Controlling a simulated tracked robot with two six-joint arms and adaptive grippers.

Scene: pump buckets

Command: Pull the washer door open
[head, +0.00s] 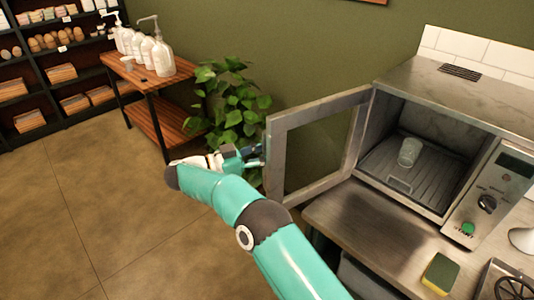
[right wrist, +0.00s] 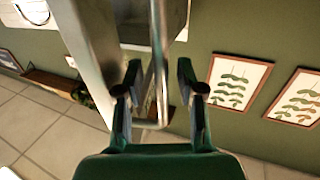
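The washer (head: 480,92) is a steel box on the counter at the right of the head view. Its framed glass door (head: 276,165) stands wide open, swung out to the left. A clear glass (head: 409,151) stands inside on the ribbed floor. My right gripper (head: 262,152) is at the door's outer edge, partly hidden. In the right wrist view its two fingers (right wrist: 158,78) are spread either side of the metal door handle (right wrist: 160,60), with gaps visible on both sides. My left gripper is not in view.
A wooden side table (head: 170,70) with several pump bottles and a leafy plant (head: 235,100) stand behind the door. A yellow-green sponge (head: 440,273) lies on the counter (head: 375,235). The floor at left is clear.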

